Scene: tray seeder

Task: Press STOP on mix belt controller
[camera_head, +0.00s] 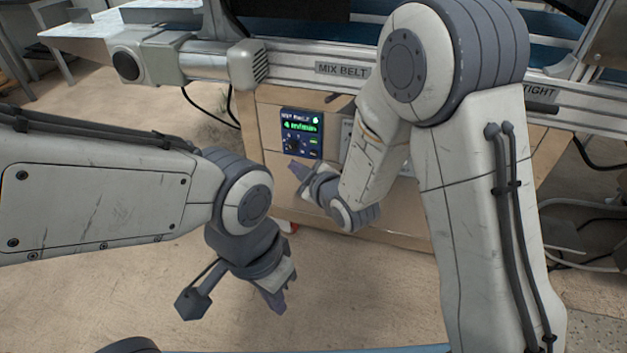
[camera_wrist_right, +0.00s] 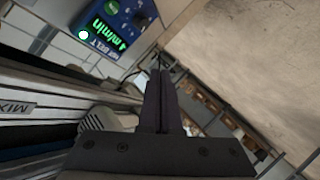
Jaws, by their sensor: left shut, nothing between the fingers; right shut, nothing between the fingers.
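The mix belt controller (camera_head: 301,133) is a small dark blue box with a lit green display, a dark knob and a green button, mounted on the wooden panel under the belt. It also shows tilted at the top of the right wrist view (camera_wrist_right: 112,22), partly cut off, with its display lit. My right gripper (camera_head: 297,172) is shut and empty, just below the controller in the head view and apart from it in the wrist view (camera_wrist_right: 158,85). A STOP label is too small to make out. My left gripper (camera_head: 275,303) is shut and empty, low over the floor.
The conveyor's metal rail with its MIX BELT label (camera_head: 342,70) runs above the controller. A motor housing (camera_head: 150,62) sticks out at its left end. Black cables (camera_head: 212,112) hang left of the wooden panel (camera_head: 262,112). Open floor lies in front.

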